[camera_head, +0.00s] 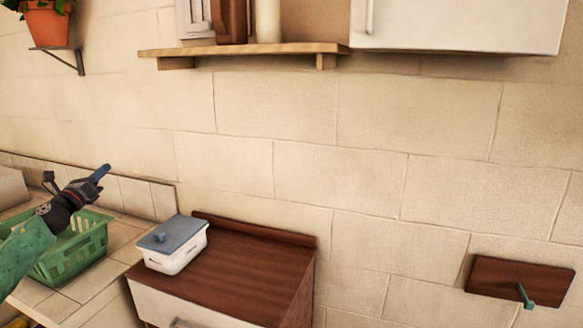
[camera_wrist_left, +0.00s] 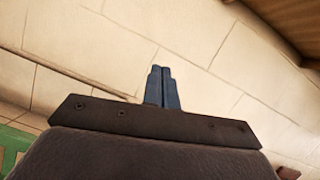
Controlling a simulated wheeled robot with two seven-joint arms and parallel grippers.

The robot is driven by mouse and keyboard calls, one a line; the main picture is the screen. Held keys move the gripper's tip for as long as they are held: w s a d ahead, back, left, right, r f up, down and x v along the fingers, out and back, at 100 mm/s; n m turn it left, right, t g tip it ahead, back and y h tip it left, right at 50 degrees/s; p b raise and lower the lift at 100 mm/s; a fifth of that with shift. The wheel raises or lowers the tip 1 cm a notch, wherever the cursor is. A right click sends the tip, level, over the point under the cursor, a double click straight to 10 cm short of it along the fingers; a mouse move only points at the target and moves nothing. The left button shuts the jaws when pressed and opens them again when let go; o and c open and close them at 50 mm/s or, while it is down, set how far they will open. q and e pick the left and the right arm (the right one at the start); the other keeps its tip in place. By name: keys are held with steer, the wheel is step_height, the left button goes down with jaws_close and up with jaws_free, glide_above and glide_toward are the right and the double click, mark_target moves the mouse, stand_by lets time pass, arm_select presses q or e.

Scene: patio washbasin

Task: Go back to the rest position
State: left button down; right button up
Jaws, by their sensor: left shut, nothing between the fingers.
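My left gripper (camera_head: 101,173) is at the left of the head view, raised above the green basket and in front of the tiled wall. Its blue fingers are together with nothing between them. In the left wrist view the closed fingers (camera_wrist_left: 162,88) point toward the pale wall. My green left arm comes in from the left edge. My right gripper is not in either view.
A green basket (camera_head: 88,247) stands on the tiled counter (camera_head: 95,283) below my left gripper. A white container with a grey-blue lid (camera_head: 172,240) sits on the brown cabinet (camera_head: 240,270). A wooden shelf (camera_head: 245,50) and white cupboard (camera_head: 455,25) hang above. A wooden board with a green peg (camera_head: 519,281) is on the right wall.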

arm_select(q)
steer(key=s+a+f+n+g+y, duration=0.15)
steer(key=s+f+n+y, duration=0.35)
steer(key=f, duration=0.8)
steer(key=s+f+n+g+y, duration=0.25)
steer(key=s+f+n, duration=0.5)
steer(key=f, duration=0.55)
steer(key=s+f+n+g+y, duration=0.3)
steer(key=s+f+n, duration=0.3)
steer(key=f, duration=0.7)
steer(key=s+d+f+n+g+y, duration=0.1)
steer(key=s+f+n+g, duration=0.25)
steer(key=s+f, duration=0.55)
steer(key=s+f+n+g, duration=0.3)
steer(key=s+f+g, duration=0.1)
steer(key=s, duration=0.9)
steer(key=s+d+f+n+g+y, duration=0.1)
steer(key=s+f+n+g, duration=0.25)
steer(key=s+f, duration=0.6)
steer(key=s+d+f+n+h, duration=0.2)
steer(key=d, duration=1.1)
steer(key=s+d+f+n+g+h, duration=0.1)
steer(key=s+d+f+h, duration=0.1)
steer(key=d, duration=1.1)
steer(key=s+d+f+n+g+h, duration=0.1)
steer(key=s+d+f+n+h, duration=0.1)
steer(key=d, duration=1.2)
steer(key=shift+s+f+n+h, duration=0.35)
steer(key=shift+s+h, duration=0.4)
steer(key=shift+d, duration=0.1)
